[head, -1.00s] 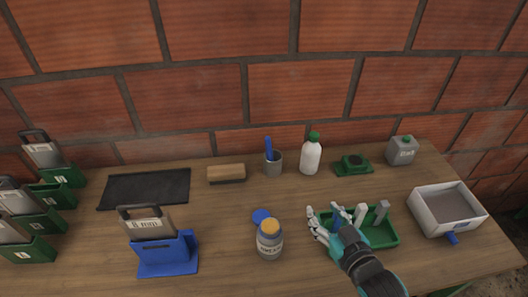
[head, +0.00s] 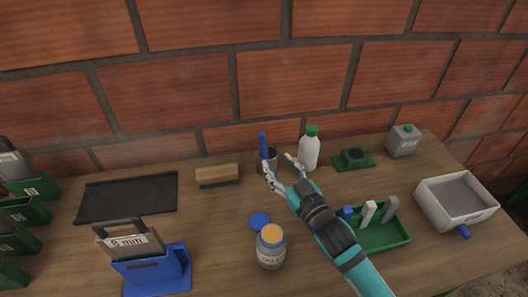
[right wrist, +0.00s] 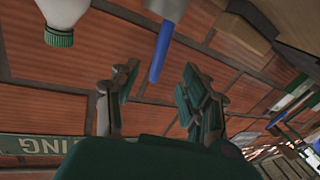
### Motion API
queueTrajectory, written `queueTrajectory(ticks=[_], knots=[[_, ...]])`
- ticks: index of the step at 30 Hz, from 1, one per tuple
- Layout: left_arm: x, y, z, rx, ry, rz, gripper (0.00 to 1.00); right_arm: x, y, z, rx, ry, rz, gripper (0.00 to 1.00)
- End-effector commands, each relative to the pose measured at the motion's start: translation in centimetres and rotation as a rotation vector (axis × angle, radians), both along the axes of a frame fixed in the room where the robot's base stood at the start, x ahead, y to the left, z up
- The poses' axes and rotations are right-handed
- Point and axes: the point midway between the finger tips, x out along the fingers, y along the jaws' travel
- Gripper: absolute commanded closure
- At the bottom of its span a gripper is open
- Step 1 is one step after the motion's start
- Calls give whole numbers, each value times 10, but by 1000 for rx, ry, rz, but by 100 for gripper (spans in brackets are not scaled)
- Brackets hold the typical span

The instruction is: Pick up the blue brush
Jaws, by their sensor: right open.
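The blue brush (head: 263,145) stands upright in a grey cup (head: 269,155) near the back of the table, its blue handle sticking up. My right gripper (head: 280,166) is open and empty, just in front of the cup and partly covering it. In the right wrist view the blue handle (right wrist: 161,52) shows between the two spread fingers of my right gripper (right wrist: 157,85); I cannot tell whether they touch it. The brush's lower end is hidden in the cup. My left gripper is not in view.
A white bottle with a green cap (head: 309,153) stands close right of the cup. A wooden block-like brush (head: 217,174) lies to its left. A jar (head: 271,252), a green tray (head: 388,244) and a blue stand (head: 165,277) are nearer. A brick wall (head: 190,100) rises behind.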

Motion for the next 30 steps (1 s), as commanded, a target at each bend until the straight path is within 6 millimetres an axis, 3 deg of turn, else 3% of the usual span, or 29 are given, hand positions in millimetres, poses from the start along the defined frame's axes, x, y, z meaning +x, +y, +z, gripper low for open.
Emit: queueTrajectory(ticks=[3, 11, 21, 30], knots=[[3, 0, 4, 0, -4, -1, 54, 18, 9, 1, 1, -1, -1, 55], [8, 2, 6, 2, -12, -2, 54, 35, 18, 1, 0, 0, 0, 55], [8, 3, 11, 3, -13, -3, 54, 77, 40, 1, 0, 0, 0, 55], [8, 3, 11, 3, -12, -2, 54, 80, 42, 0, 0, 1, 0, 56]])
